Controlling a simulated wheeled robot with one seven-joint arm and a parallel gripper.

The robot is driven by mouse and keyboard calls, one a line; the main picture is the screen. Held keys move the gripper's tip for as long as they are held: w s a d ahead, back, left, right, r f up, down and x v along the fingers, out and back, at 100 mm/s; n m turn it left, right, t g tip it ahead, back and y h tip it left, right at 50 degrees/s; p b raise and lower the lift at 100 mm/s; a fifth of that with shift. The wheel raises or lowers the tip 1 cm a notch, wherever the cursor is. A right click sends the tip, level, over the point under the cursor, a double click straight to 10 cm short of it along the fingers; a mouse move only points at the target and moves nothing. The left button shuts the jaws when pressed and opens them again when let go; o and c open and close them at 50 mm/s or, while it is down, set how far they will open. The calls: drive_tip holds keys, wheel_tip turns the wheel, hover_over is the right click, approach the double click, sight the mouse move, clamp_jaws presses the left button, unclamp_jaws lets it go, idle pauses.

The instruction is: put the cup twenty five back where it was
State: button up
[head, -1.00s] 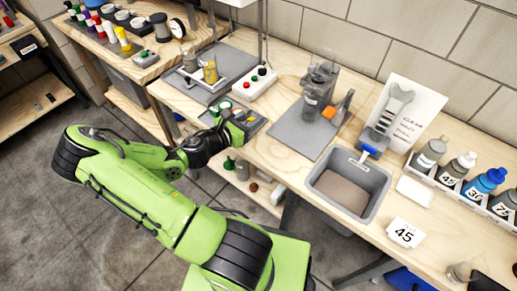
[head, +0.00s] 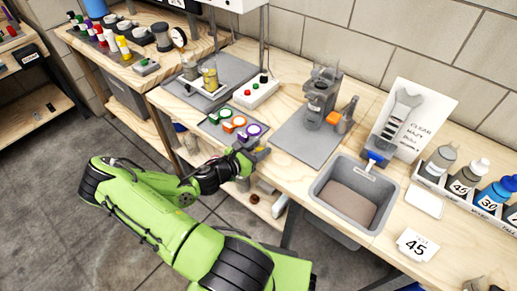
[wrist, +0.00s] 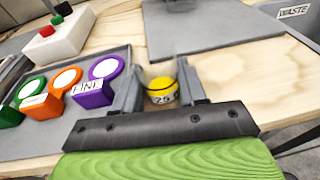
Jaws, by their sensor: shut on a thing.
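The yellow cup marked 25 (wrist: 162,91) sits between the two fingers of my gripper (wrist: 160,95) in the wrist view. My gripper is shut on it. In the head view my gripper (head: 250,150) is at the front edge of the workbench, to the right of a grey tray; I cannot make out the cup clearly there. In the wrist view the cup shows in front of the bench top, close to the bench's front edge. I cannot tell its height above the bench.
The tray holds green (wrist: 32,96), orange (wrist: 62,85) and purple (wrist: 98,84) pieces with white round tops; the purple label reads FINE. A grey mat (head: 302,138) with a metal device lies beyond. A grey waste bin (head: 350,193) is right. A button box (head: 256,92) stands behind the tray.

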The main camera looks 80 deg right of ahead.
drive_tip(key=o, duration=0.8)
drive_tip(key=shift+o, duration=0.2)
drive_tip(key=shift+w+a+r, duration=0.2)
drive_tip(key=w+a+r+m+t+y+p, duration=0.1)
drive_tip(key=w+a+r+m+t+y, duration=0.15)
drive_tip(key=w+a, duration=0.45)
drive_tip(key=w+a+r+m+t+y, duration=0.2)
drive_tip(key=w+a+r+m+y, duration=0.15)
drive_tip(key=a, duration=0.75)
drive_tip(key=w+a+r+m+t+y+p, duration=0.1)
drive_tip(key=w+a+r+m+t+y, duration=0.2)
drive_tip(key=a, duration=0.7)
drive_tip(key=s+a+r+m+t+y, duration=0.1)
drive_tip(key=s+a+r+t+y, duration=0.1)
drive_tip(key=a+r, duration=0.3)
drive_tip(key=s+a+r+m+t+y, duration=0.2)
drive_tip(key=a+r, duration=0.4)
drive_tip(key=r, duration=0.4)
drive_tip(key=shift+s+a+r+t+y, duration=0.15)
drive_tip(key=shift+s+a+t+y, duration=0.2)
drive_tip(key=shift+t, duration=0.5)
